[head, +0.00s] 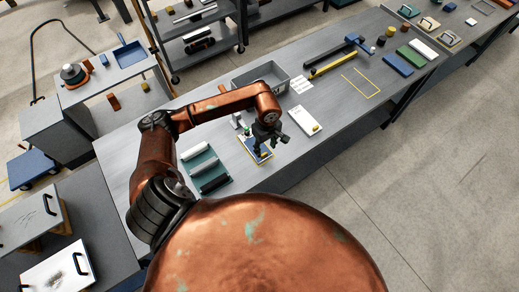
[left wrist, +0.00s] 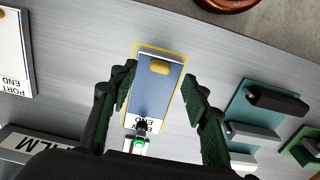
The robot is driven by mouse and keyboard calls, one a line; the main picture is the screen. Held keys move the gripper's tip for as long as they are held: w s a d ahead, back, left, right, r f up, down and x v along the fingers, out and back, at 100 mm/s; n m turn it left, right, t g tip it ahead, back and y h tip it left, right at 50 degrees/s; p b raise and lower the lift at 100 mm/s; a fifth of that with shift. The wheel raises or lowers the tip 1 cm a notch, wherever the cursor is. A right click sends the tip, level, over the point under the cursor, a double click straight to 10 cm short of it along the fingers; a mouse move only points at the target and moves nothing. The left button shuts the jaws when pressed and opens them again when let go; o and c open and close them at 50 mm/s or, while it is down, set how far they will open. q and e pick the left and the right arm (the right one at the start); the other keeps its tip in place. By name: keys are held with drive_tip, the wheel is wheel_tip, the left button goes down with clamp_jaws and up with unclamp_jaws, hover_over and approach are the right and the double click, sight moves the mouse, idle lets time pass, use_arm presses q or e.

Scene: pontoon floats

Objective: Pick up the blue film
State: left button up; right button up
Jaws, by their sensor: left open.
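The blue film (left wrist: 158,92) is a flat blue rectangle with a yellow tab at one end and a white lettered strip at the other. It lies inside a yellow outline on the grey bench. In the head view the blue film (head: 264,156) is partly hidden by my left gripper (head: 270,141). In the left wrist view my left gripper (left wrist: 161,73) is open, with one finger to each side of the film and nothing held between them. I cannot tell how far above the film the fingertips are. My right gripper is not in view.
A small device with a green light (left wrist: 141,141) is at the film's lettered end. A white card with a yellow tab (head: 305,120) lies to the right.

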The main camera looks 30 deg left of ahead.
sight(265, 154)
use_arm(q)
wheel_tip(265, 154, down, 4)
drive_tip(key=shift+a+f+p, duration=0.1)
drive_tip(key=shift+f+p, duration=0.15)
drive_tip(key=shift+p, duration=0.45)
drive_tip(key=shift+f, duration=0.45)
drive_tip(key=c, duration=0.8)
